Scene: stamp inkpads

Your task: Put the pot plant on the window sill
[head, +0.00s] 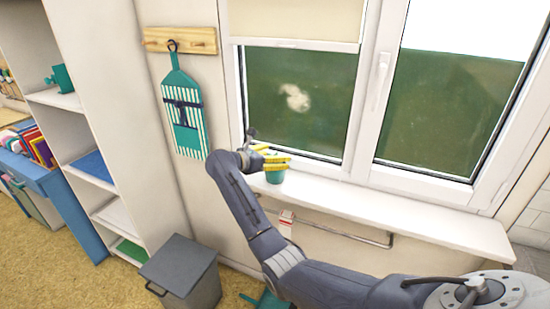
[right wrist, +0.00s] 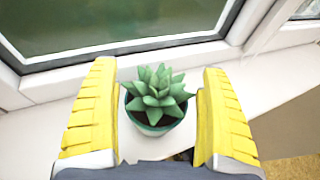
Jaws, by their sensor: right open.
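The pot plant (right wrist: 155,101) is a green succulent in a teal pot. In the head view its teal pot (head: 275,176) stands upright on the white window sill (head: 380,208), near the sill's left end. My right gripper (head: 274,160) is at the pot, its yellow fingers around the upper part. In the right wrist view the fingers of my right gripper (right wrist: 155,115) are spread on both sides of the plant, with gaps beside the pot. The plant's leaves are mostly hidden by the gripper in the head view. My left gripper is not in view.
The closed window (head: 300,100) rises directly behind the sill. A rail (head: 340,232) runs below the sill. A grey bin (head: 180,270) stands on the floor, and a striped apron-like item (head: 183,115) hangs left of the window. The sill to the right is clear.

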